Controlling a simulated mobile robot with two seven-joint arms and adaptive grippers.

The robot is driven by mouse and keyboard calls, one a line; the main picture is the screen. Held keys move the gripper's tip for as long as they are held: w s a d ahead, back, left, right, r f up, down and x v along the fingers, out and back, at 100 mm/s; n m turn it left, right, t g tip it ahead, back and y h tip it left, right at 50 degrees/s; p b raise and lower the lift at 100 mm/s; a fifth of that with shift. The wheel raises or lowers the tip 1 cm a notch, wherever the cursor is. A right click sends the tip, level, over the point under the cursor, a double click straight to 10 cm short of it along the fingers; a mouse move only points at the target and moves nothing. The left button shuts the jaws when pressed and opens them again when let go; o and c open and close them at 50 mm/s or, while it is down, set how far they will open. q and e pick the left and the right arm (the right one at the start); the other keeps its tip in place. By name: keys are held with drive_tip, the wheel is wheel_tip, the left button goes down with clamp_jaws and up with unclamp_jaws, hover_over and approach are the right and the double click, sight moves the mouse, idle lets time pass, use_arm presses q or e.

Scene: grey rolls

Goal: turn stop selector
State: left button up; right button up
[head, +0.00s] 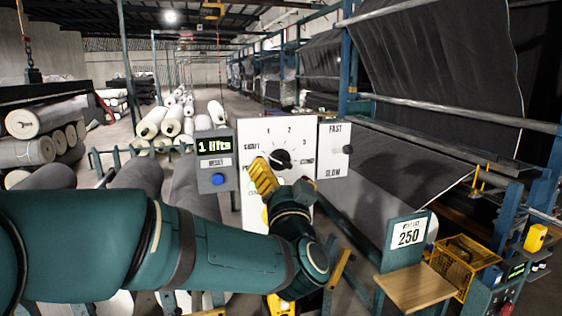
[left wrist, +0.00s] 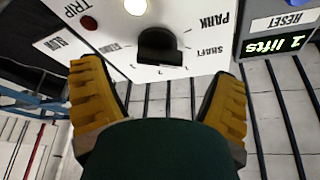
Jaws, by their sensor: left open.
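The stop selector is a black knob (head: 280,159) on a white panel (head: 252,134) with 1, 2, 3 and words printed around it. I cannot tell for sure which mark it points to. The knob also shows in the left wrist view (left wrist: 158,46), ahead of my fingers. My left gripper (head: 276,178) is just below and in front of the knob, its yellow fingers spread. In the left wrist view my left gripper (left wrist: 156,72) is open and empty, its fingertips apart from the knob. My arm hides the panel's lower part. My right gripper is not in view.
A display reading "1 lifts" (head: 214,147) with a blue reset button (head: 218,180) adjoins the panel's left side. A FAST/SLOW plate (head: 335,150) adjoins its right. A red button (left wrist: 88,22) is on the panel. A wooden shelf (head: 415,288) and yellow basket (head: 465,260) stand right.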

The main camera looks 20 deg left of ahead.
sight(281, 166)
use_arm(q)
drive_tip(key=shift+x, duration=2.05)
drive_tip(key=c, duration=1.2)
